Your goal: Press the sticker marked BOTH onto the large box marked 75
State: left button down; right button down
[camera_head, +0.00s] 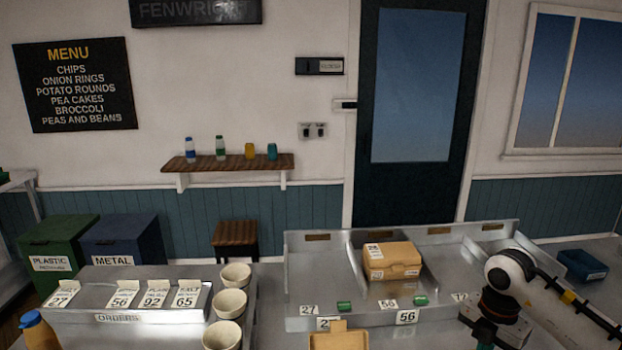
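A large brown box (391,261) sits in the middle bay of the steel tray (300,270). It has a white label on its top left and another on its front, both too small to read surely. I cannot make out a 75 on it. A second brown box (338,341) with a raised flap is cut off at the bottom edge. No sticker reading BOTH can be made out. My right gripper (485,332) hangs low at the right, apart from the large box; its fingertips are dark and unclear. My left gripper is out of view.
At left are the orders rack (80,317) with tickets and several cups (229,302). A blue bin (582,265) stands at right.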

jog(key=shift+f+b, duration=0.3)
jog(key=shift+f, duration=0.15)
jog(key=shift+r, duration=0.15)
dwell(0.5)
notch_tip(320, 180, up, 8)
jog(key=p, duration=0.5)
jog(key=shift+p, duration=0.4)
